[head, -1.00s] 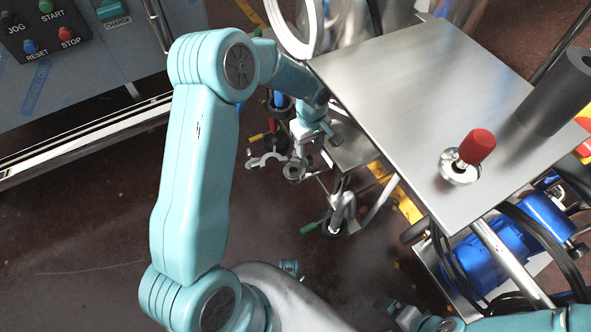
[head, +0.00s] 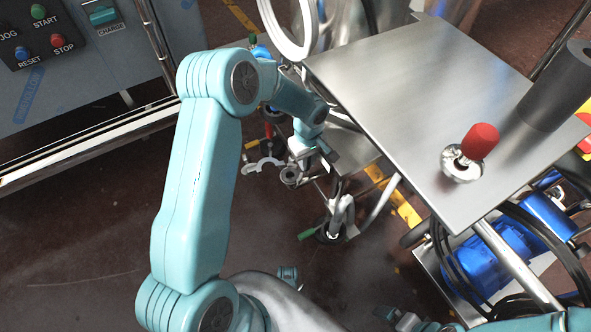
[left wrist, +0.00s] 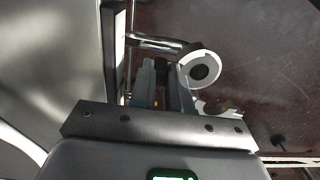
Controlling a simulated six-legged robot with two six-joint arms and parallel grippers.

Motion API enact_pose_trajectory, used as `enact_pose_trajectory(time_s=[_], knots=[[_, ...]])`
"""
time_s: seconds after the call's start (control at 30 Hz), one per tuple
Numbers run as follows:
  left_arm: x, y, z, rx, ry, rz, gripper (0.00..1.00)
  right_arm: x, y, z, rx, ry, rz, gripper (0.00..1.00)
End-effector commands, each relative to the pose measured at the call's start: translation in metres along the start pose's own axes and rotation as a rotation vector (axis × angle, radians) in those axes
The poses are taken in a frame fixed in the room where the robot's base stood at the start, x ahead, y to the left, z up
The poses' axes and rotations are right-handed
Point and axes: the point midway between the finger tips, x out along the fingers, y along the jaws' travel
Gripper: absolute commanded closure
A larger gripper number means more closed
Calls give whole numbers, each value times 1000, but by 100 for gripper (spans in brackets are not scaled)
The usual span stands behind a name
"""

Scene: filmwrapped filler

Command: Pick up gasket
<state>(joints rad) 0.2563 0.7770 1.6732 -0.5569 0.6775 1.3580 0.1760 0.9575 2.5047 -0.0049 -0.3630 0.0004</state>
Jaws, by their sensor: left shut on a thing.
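My left gripper (head: 312,166) is low beside the left edge of the steel table, partly hidden by its own wrist in the head view. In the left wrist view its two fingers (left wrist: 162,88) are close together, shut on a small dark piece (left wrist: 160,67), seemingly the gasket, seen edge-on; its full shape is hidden. A pale ring (left wrist: 200,67) with a dark centre lies just right of the fingertips; I cannot tell if they touch. In the head view a grey ring (head: 291,175) shows by the gripper. My right gripper (head: 400,319) is at the bottom edge, its jaws unclear.
A steel table (head: 410,100) carries a red-capped valve (head: 481,142) and a dark cylinder (head: 556,92). A large white ring (head: 268,22) stands behind the left arm. A pale clamp (head: 262,165) and a green-handled part (head: 310,234) are near the gripper. Floor at lower left is clear.

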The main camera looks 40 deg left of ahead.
Motion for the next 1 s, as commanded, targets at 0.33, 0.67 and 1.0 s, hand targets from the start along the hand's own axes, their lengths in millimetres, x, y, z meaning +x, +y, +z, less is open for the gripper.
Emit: enact_pose_trajectory(time_s=[0.33, 0.67, 1.0], knots=[[-31, 1, 0, 1, 2, 3, 100, -10, -4, 0, 0, 0, 0, 0], [-132, 1, 0, 0, 2, 4, 100, -36, -13, 1, 0, 0, 0, 0], [-194, 1, 0, 1, 1, 2, 100, -49, -18, 1, 0, 0, 0, 0]])
